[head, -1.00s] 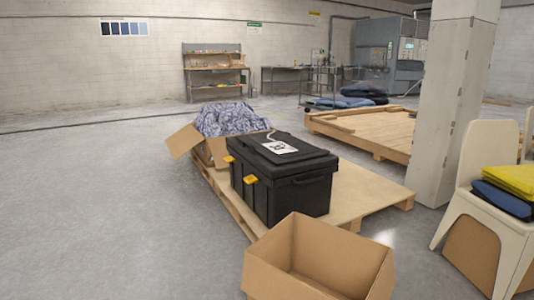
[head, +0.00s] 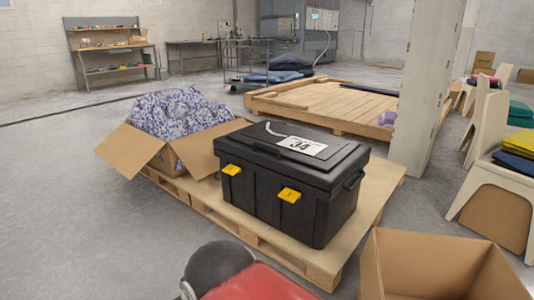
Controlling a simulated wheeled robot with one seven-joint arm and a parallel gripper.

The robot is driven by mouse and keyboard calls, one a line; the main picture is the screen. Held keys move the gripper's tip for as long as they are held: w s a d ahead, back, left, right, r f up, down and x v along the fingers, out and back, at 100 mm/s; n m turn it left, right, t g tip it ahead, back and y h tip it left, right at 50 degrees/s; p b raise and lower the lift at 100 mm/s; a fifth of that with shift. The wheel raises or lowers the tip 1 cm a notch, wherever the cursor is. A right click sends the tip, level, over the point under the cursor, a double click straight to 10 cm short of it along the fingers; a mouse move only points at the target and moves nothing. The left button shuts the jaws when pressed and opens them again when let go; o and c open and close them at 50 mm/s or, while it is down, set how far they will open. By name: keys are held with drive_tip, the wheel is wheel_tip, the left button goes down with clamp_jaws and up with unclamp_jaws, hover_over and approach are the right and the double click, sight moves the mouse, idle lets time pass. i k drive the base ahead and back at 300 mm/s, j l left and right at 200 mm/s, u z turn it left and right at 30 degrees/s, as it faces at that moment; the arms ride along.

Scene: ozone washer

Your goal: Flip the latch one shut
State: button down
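A black lidded box (head: 292,185) stands on a wooden pallet in the middle of the head view. Its lid lies down on the body, with a white label reading 34 on top. Two yellow latches sit on its near long side, a left latch (head: 231,170) and a right latch (head: 290,195). Which is latch one, and whether each is fastened, I cannot tell at this size. A red and dark grey part of my own arm shows at the bottom edge, short of the pallet. My gripper is not in view.
The pallet (head: 205,203) extends around the box. An open cardboard box (head: 128,147) with patterned cloth stands behind-left. An empty cardboard box (head: 440,262) is at the front right. A pillar (head: 422,90) and chairs stand right. The floor at left is clear.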

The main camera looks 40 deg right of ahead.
sight(231, 169)
drive_tip(key=i+l+z, duration=0.2)
drive_tip(key=z, duration=0.3)
drive_tip(key=i+z, duration=0.8)
drive_tip(key=z, duration=0.15)
drive_tip(key=i+j+z, duration=0.25)
drive_tip(key=z, duration=0.2)
drive_tip(key=i+l+z, duration=0.2)
drive_tip(key=i, duration=0.15)
drive_tip(key=i+z, duration=0.2)
drive_tip(key=i, duration=0.2)
drive_tip(key=u, duration=2.2)
